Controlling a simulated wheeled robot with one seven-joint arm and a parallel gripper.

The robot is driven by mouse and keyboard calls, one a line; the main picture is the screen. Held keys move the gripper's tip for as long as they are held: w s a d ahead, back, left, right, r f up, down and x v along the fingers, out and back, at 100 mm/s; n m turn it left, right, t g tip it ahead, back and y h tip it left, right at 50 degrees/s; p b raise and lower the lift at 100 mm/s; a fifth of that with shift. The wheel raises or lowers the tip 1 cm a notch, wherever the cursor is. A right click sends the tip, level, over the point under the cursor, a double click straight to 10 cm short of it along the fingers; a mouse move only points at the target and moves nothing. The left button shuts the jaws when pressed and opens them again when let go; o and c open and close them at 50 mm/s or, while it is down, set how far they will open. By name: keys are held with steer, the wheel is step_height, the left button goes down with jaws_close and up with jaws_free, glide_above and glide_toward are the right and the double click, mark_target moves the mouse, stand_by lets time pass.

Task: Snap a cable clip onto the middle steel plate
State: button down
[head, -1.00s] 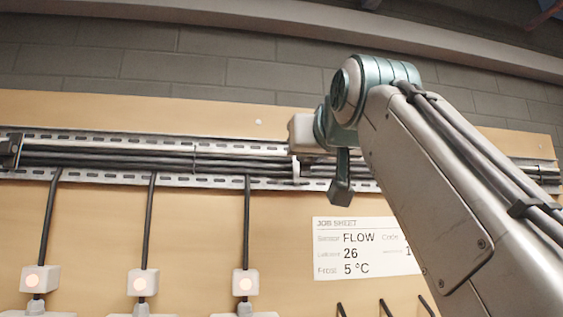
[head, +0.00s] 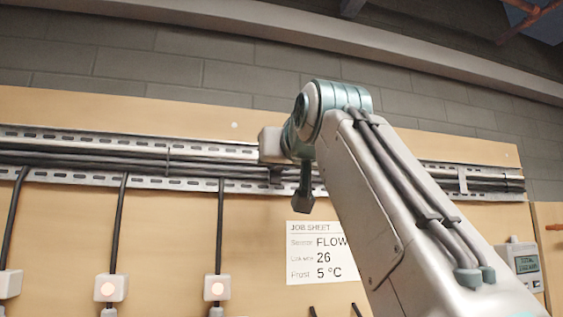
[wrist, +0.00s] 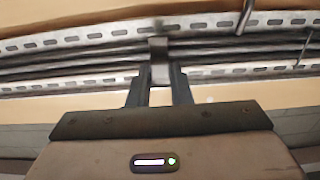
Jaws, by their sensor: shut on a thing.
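In the wrist view my gripper (wrist: 160,70) is shut, with two dark fingers on either side of a small grey piece at the cable run. A dark clip-like piece (wrist: 158,44) lies across the cables just beyond the fingertips. In the head view a small dark piece (head: 277,175) shows at the tray below the pale housing of my wrist, where the middle plate is. Whether the clip is seated on the plate or only touching it I cannot tell. A light steel plate (head: 463,180) crosses the tray farther right.
Black cables (head: 80,161) run along the slotted tray (head: 190,184) on the tan board. Drop cables lead down to white lit boxes (head: 111,288). A job sheet (head: 315,255) hangs below the tray. A display unit (head: 524,263) is at the right.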

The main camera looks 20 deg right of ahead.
steer(key=shift+t+b, duration=0.5)
steer(key=shift+b, duration=0.4)
stand_by(0.4)
steer(key=shift+w+p, duration=0.35)
steer(key=shift+w, duration=0.25)
stand_by(1.4)
steer(key=c, duration=1.4)
jaws_free()
steer(key=shift+w, duration=0.15)
steer(key=shift+s, duration=0.2)
steer(key=s+b, duration=0.2)
steer(key=s, duration=1.2)
